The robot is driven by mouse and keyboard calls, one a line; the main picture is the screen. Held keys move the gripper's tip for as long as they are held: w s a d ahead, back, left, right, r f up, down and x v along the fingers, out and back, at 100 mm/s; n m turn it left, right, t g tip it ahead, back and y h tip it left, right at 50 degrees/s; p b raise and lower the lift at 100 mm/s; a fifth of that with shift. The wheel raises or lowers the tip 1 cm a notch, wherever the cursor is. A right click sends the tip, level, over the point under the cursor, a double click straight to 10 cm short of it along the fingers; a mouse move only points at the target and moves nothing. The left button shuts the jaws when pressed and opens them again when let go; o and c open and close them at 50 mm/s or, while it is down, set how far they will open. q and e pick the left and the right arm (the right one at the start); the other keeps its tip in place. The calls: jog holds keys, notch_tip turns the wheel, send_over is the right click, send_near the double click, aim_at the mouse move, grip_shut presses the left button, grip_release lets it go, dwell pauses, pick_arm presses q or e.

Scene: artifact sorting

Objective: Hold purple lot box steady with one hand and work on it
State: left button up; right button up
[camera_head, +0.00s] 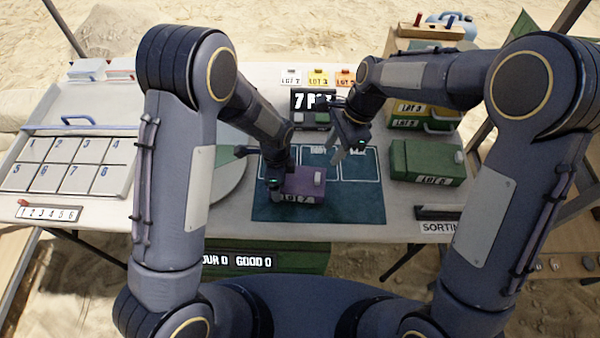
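The purple lot box (303,181) sits on the dark teal mat (345,216) in the middle of the table, with a "LOT 7" label on its front and a small pale block on its top right. My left gripper (277,190) is down at the box's left end, touching or very close to it; its fingers are mostly hidden, so its grip is unclear. My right gripper (337,158) is above the mat, right of and behind the box, pointing down-left. It appears apart from the box, and its finger gap is too small to judge.
A green lot box (425,163) stands right of the mat, with yellow and green boxes (425,112) behind it. A numbered tray (75,165) lies at the left, beside a round pale disc (228,170). A dark display (312,99) stands behind the mat. The mat's front is clear.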

aim_at(318, 176)
jog(key=w+a+r+n+g+h, duration=0.1)
jog(key=w+a+n+g+h, duration=0.25)
jog(key=n, duration=1.05)
jog(key=x, duration=1.1)
jog(key=shift+d+f, duration=0.1)
jog(key=shift+f, duration=0.15)
jog(key=shift+c, duration=0.4)
grip_shut()
